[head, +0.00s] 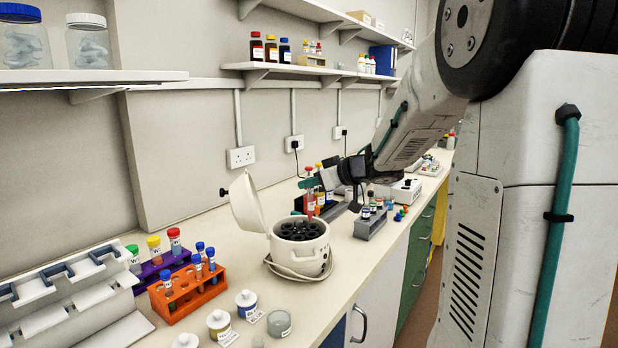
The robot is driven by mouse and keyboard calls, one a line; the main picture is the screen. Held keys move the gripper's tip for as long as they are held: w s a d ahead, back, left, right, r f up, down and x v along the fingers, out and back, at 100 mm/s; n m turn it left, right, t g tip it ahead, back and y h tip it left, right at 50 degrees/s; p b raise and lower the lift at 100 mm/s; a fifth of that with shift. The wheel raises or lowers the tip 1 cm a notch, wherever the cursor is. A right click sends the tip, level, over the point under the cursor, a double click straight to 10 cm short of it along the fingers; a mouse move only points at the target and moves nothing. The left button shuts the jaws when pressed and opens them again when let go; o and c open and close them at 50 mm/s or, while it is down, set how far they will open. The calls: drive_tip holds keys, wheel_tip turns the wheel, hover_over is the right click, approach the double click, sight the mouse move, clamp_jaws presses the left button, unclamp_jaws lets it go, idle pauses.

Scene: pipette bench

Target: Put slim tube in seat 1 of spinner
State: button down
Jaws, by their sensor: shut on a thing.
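The spinner (299,257) is a round white pot on the bench, with its lid (250,203) tilted open to the left. Its black rotor (299,230) with several round seats faces up; the seat numbers are too small to read.
An orange rack (187,296) and a purple rack (150,277) with capped tubes stand at the left. Labelled jars (246,303) stand in front of the spinner. A grey rack (369,229) with small vials is to its right. The spinner's cable lies around its base.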

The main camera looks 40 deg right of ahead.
sight(312, 215)
drive_tip(key=shift+s+f, duration=0.1)
drive_tip(key=shift+f, duration=3.65)
drive_tip(key=shift+f, duration=0.1)
drive_tip(key=c, duration=1.2)
unclamp_jaws()
drive_tip(key=shift+d, duration=0.1)
drive_tip(key=v, duration=0.8)
drive_tip(key=shift+f, duration=0.1)
